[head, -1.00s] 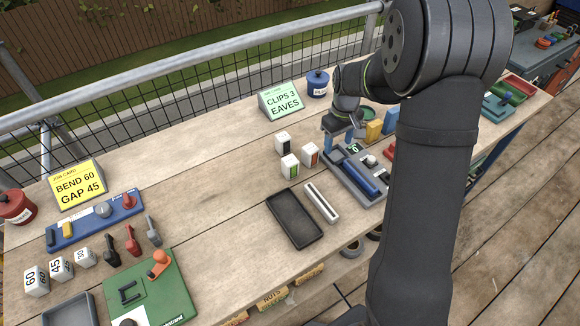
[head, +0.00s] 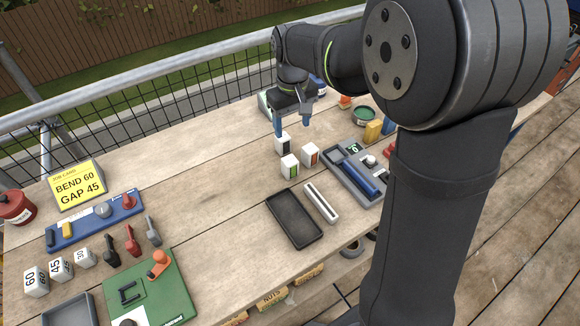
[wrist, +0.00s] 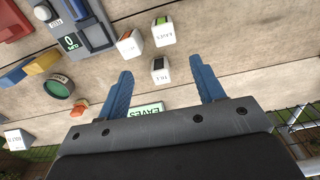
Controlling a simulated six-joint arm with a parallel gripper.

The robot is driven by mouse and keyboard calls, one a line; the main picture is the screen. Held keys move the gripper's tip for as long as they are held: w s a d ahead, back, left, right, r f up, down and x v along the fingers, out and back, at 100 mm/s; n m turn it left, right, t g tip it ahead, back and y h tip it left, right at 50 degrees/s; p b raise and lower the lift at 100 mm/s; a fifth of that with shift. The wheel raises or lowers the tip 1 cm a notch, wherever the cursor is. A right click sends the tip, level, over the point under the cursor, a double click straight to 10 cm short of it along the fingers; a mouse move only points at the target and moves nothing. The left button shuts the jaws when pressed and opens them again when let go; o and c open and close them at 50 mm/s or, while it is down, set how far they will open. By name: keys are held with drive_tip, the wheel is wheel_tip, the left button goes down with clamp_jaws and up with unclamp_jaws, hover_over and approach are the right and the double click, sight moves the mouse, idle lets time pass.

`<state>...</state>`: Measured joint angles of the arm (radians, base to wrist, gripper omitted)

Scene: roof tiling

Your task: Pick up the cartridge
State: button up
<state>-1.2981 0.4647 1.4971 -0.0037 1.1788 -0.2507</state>
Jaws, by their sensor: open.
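Three small white cartridges stand on the bench: one with a black marking (head: 282,144), one with a green marking (head: 290,167) and one with a red marking (head: 310,155). My gripper (head: 292,123) is open and empty, pointing down above and just behind the black-marked cartridge. In the wrist view, the black-marked cartridge (wrist: 160,71) shows between my fingertips, apart from them. The green-marked (wrist: 163,30) and red-marked (wrist: 130,42) cartridges stand beyond it. The task does not say which cartridge is meant.
A grey tray with a blue tool (head: 360,178) lies to the right. A dark shallow tray (head: 294,219) and a pale slotted bar (head: 321,203) lie in front.

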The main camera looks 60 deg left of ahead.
sight(290, 167)
drive_tip(key=f, duration=1.7)
drive_tip(key=shift+s, duration=0.4)
drive_tip(key=c, duration=1.1)
